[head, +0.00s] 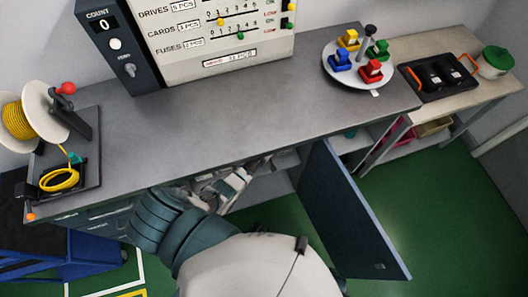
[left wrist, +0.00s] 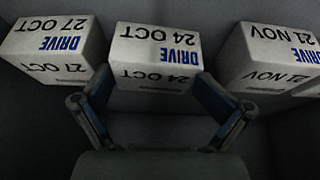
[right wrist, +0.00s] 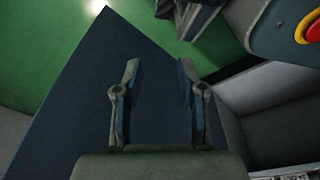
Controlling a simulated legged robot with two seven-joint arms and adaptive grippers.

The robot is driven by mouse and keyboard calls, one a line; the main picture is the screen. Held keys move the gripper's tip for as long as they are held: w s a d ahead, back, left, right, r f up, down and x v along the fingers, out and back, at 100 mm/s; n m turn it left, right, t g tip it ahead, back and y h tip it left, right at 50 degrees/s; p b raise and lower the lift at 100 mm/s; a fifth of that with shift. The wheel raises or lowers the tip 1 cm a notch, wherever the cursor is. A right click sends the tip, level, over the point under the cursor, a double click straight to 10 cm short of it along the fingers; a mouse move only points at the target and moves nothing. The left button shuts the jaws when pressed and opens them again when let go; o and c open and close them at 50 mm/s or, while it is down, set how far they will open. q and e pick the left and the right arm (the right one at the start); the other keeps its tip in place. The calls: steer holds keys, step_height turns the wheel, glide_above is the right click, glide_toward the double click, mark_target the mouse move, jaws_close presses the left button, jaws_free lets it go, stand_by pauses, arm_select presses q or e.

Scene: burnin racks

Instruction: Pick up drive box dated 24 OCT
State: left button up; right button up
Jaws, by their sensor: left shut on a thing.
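The drive box dated 24 OCT (left wrist: 157,52) is a white box with blue and black lettering, upside down in the left wrist view. My left gripper (left wrist: 155,84) has one finger on each side of its lower part and is shut on it. The box sits in a row inside a dim grey space. My right gripper (right wrist: 160,68) is open and empty, in front of a dark blue panel in the right wrist view. In the head view the box is hidden under the bench top.
Drive boxes dated 27 OCT (left wrist: 58,48) and 21 NOV (left wrist: 268,57) flank the held box, with narrow gaps. An open blue cabinet door (head: 345,210) stands out from the bench (head: 200,130). A plate with coloured blocks (head: 335,75) and a yellow spool (head: 18,120) stand on the bench.

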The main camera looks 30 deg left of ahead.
arm_select(q)
steer(key=shift+s+a+f+g, duration=0.2)
steer(key=shift+s+f+g, duration=0.15)
steer(key=shift+s, duration=0.35)
steer(key=shift+w+a+r+p, duration=0.1)
steer(key=shift+r+p, duration=0.1)
steer(key=shift+p, duration=0.15)
steer(key=shift+w+a+r, duration=0.1)
steer(key=shift+w+r, duration=0.05)
steer(key=shift+r, duration=0.4)
steer(key=c, duration=0.3)
steer(key=shift+s+d+r+p, duration=0.25)
steer(key=shift+s+d+p, duration=0.35)
steer(key=shift+s+d, duration=0.4)
jaws_close()
steer(key=s+d+p, duration=0.1)
steer(key=s+d, duration=0.8)
steer(key=d, duration=0.3)
steer(key=shift+s+r, duration=0.2)
arm_select(e)
steer(key=s+f, duration=0.4)
steer(key=s, duration=0.2)
steer(key=shift+d+f+g, duration=0.2)
steer(key=shift+g, duration=0.1)
arm_select(q)
steer(key=c, duration=0.7)
jaws_free()
arm_select(e)
steer(key=shift+d, duration=0.1)
